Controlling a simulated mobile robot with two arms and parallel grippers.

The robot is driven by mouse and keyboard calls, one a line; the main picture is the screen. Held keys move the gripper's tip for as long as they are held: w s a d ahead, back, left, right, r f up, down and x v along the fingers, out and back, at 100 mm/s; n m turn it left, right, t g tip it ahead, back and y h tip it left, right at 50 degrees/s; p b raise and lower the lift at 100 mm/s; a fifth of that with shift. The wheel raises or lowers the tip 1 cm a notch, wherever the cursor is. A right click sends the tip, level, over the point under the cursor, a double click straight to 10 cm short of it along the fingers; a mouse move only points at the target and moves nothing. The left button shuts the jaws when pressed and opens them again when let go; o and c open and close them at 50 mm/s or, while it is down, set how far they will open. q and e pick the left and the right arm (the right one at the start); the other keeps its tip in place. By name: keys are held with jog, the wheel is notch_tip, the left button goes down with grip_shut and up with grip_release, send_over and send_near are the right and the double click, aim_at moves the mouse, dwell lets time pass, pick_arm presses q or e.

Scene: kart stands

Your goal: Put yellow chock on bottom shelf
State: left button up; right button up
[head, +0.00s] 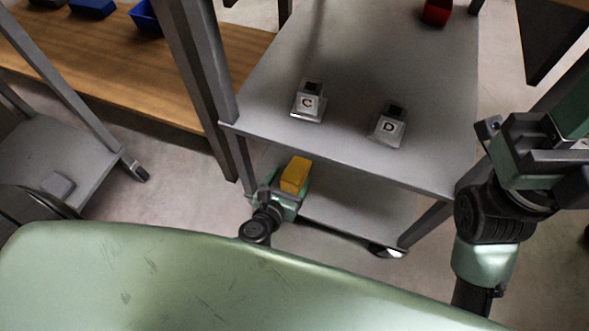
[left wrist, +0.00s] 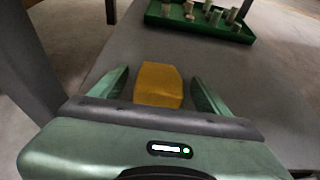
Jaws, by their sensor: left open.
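The yellow chock (head: 296,174) shows at the front left of the cart's bottom shelf (head: 365,208). My left gripper (head: 294,178) reaches in under the upper shelf around it. In the left wrist view the yellow chock (left wrist: 158,85) sits between the two spread green fingers of my left gripper (left wrist: 160,80), with gaps on both sides. The grey bottom shelf (left wrist: 235,70) spreads out beneath and beyond the chock. Whether the chock's underside touches the shelf is hidden. My right gripper (head: 540,150) is at the right edge, partly cut off; its jaws are unclear.
A green tray (left wrist: 200,24) with several pegs stands farther back on the bottom shelf. The upper shelf (head: 350,75) above holds blocks marked C (head: 308,103) and D (head: 388,127) and a red bin (head: 436,12). A cart post (left wrist: 28,65) stands close on the left.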

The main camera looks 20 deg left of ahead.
pick_arm(q)
jog(key=v, duration=0.8)
jog(key=shift+p, duration=0.35)
jog(key=shift+s, duration=0.1)
